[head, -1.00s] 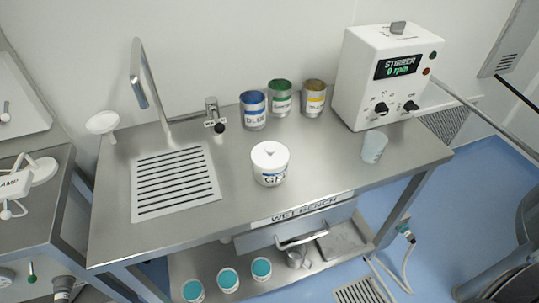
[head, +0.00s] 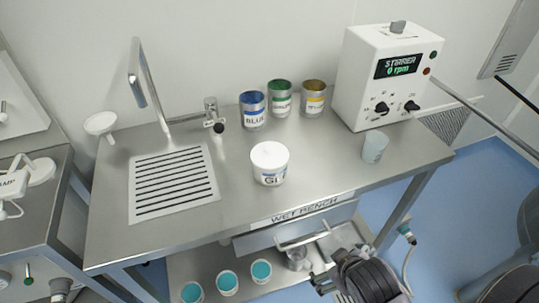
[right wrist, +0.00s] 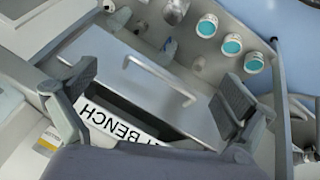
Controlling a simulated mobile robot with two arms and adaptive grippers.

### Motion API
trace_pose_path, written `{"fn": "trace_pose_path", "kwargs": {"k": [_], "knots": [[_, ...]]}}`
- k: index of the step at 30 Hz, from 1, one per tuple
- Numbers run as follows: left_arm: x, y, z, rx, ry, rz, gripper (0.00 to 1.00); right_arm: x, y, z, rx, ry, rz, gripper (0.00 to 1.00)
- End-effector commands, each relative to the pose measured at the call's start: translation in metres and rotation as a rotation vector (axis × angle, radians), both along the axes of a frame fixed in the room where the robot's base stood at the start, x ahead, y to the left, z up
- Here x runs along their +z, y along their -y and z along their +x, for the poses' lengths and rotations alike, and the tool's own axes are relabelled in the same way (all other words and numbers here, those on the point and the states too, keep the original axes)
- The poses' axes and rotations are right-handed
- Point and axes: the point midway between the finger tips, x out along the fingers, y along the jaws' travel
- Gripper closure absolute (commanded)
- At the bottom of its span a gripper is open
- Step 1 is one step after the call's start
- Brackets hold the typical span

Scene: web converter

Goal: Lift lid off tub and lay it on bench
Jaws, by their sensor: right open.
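The white tub (head: 270,178) stands upright on the steel bench (head: 235,215), near the middle in the head view. Its top is a smooth white disc (head: 269,155); no knob shows on it, and I cannot tell whether this is the lid. My right gripper (head: 328,262) is at the lower right of the head view, in front of the bench and apart from the tub. In the right wrist view its fingers (right wrist: 158,88) are spread and empty, with the drawer front and WET BENCH label beyond. My left gripper is not in view.
Blue, green and yellow cans (head: 253,112) stand behind the tub. The stirrer box (head: 385,75) and a clear cup (head: 374,148) are at right. A drain grate (head: 172,182) and tap are at left. Bare bench lies around the tub. Teal cups (head: 227,281) sit below.

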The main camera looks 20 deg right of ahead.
Motion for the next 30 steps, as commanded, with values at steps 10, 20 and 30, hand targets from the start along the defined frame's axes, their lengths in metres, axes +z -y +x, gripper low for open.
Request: {"fn": "trace_pose_path", "kwargs": {"k": [10,20,30], "knots": [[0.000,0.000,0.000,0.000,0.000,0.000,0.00,0.097,0.086,0.088,0.421,0.375,-0.790,0.00],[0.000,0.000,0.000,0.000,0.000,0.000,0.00,0.182,0.020,0.132,1.299,0.580,-2.004,0.00],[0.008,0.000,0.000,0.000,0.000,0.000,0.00,0.159,-0.016,0.129,1.694,0.566,-2.418,0.00]]}}
